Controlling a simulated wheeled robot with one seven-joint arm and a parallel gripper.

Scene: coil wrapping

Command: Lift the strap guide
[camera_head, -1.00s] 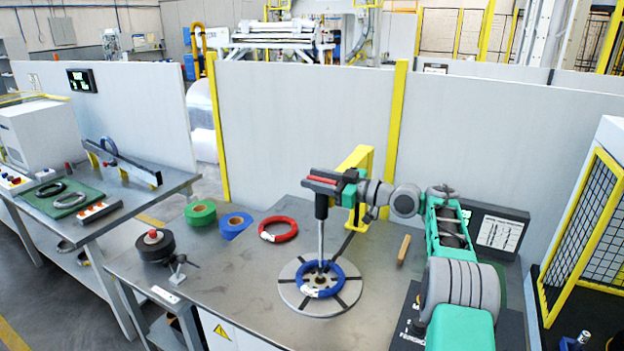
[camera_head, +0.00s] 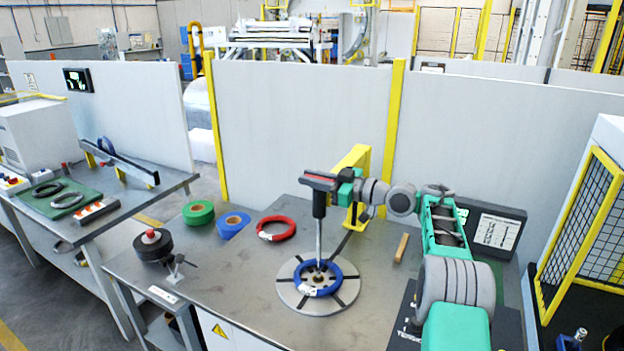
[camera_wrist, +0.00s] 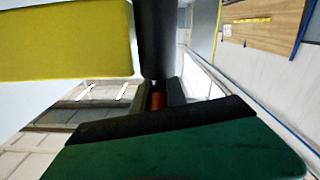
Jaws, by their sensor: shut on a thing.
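The strap guide looks to be the upright tool with a dark handle and a thin metal rod (camera_head: 319,238). My gripper (camera_head: 322,183) is shut on its dark upper end, which also shows as a dark cylinder (camera_wrist: 155,40) in the wrist view. The rod points down to the middle of a blue coil (camera_head: 337,275) lying on a round grey slotted plate (camera_head: 292,293). I cannot tell whether its tip touches the plate. The gripper's hold is partly hidden in both views.
A yellow bracket (camera_head: 359,158) stands close behind my gripper. A red coil (camera_head: 276,229), green roll (camera_head: 198,213), blue roll (camera_head: 234,226), and black spool (camera_head: 153,245) lie to the left. A wooden stick (camera_head: 401,248) lies right of the plate. The bench front is mostly clear.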

